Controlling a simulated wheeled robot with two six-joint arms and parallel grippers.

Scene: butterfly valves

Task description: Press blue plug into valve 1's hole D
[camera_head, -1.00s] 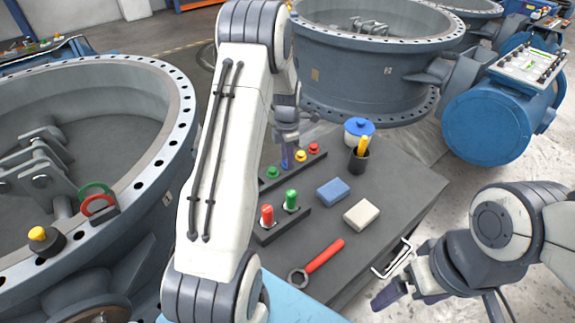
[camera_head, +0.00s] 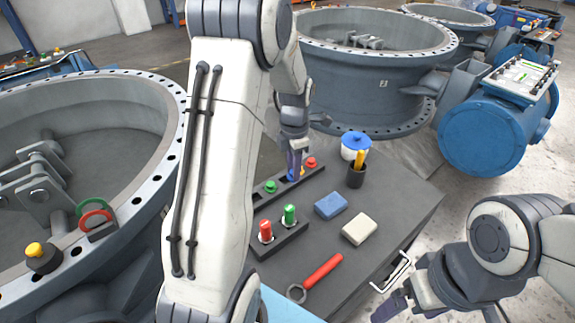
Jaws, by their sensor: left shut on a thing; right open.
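My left gripper (camera_head: 296,160) points down over the plug rack (camera_head: 262,186) on the table and is shut on the blue plug (camera_head: 292,175), which is mostly hidden by the fingers. I cannot tell whether the plug is clear of the rack. A green plug (camera_head: 270,187) and a red plug (camera_head: 310,162) stand in the rack on either side. A large grey valve (camera_head: 120,215) at the left, probably valve 1, has a rim with many holes; no hole letters are readable. My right gripper (camera_head: 394,306) is open and empty at the lower right, off the table.
A yellow-topped part (camera_head: 43,258) sits on the valve rim.

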